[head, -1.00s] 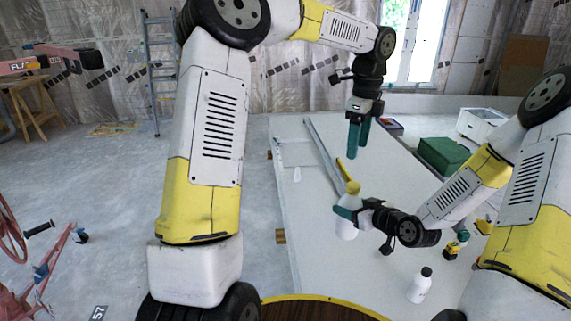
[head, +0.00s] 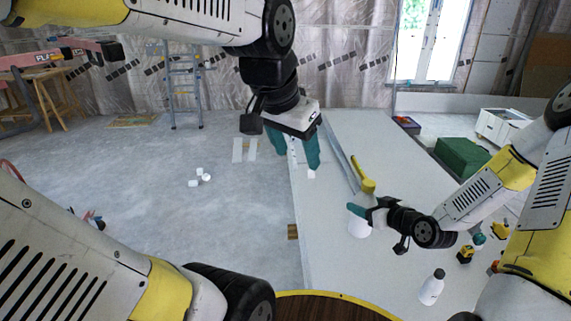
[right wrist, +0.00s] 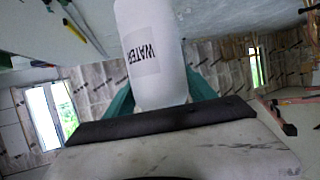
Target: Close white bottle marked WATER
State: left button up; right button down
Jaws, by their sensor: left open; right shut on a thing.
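The white bottle marked WATER (right wrist: 152,50) is held between the fingers of my right gripper (right wrist: 160,92), label facing the right wrist camera. In the head view my right gripper (head: 364,212) is shut around this white bottle (head: 359,229), above the pale panel (head: 400,165). A yellow spout-like piece (head: 362,178) shows just above the bottle; I cannot tell whether it is attached. My left gripper (head: 304,152) is open, pointing down over the panel's left side. A small white piece (head: 312,174) shows just below its fingertips, apparently not gripped.
A second white bottle with a dark cap (head: 432,288) stands at the front right. A green box (head: 462,157), a white crate (head: 503,127) and a yellow-black tool (head: 465,254) are at the right. Small white blocks (head: 200,178) lie on the floor at left.

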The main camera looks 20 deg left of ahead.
pick_arm(q)
jog(key=s+n, duration=0.1)
jog(key=s+a+f+n, duration=0.1)
jog(key=s+n+t+h, duration=0.1)
jog(key=s, duration=0.1)
jog(key=shift+a+f+n, duration=0.15)
jog(key=shift+f+n, duration=0.05)
jog(key=shift+n, duration=0.2)
